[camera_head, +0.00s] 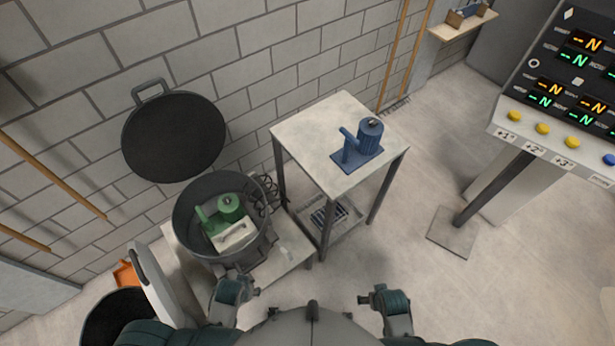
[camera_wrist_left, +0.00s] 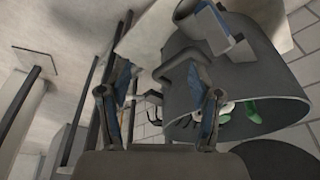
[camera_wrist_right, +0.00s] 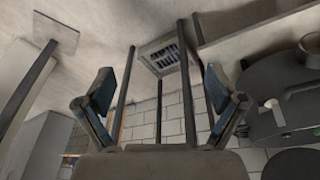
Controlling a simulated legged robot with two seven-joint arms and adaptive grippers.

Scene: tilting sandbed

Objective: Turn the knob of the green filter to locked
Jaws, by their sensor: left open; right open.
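The green filter (camera_head: 229,207) stands inside an open dark round drum (camera_head: 190,240) in the head view. A small dark part shows on its top; its knob setting is too small to read. Green parts of the filter also show inside the drum in the left wrist view (camera_wrist_left: 254,112). My left gripper (camera_head: 249,291) is in front of the drum, low in the head view, apart from the filter. Its fingers are spread and empty in the left wrist view (camera_wrist_left: 160,75). My right gripper (camera_head: 364,299) is farther right, also spread and empty in the right wrist view (camera_wrist_right: 158,76).
The drum's round lid (camera_head: 173,137) stands raised behind it, by the block wall. A blue filter (camera_head: 368,137) stands on a tall table (camera_head: 300,132) to the right. A control panel (camera_head: 545,140) is at far right. Floor between table and panel is clear.

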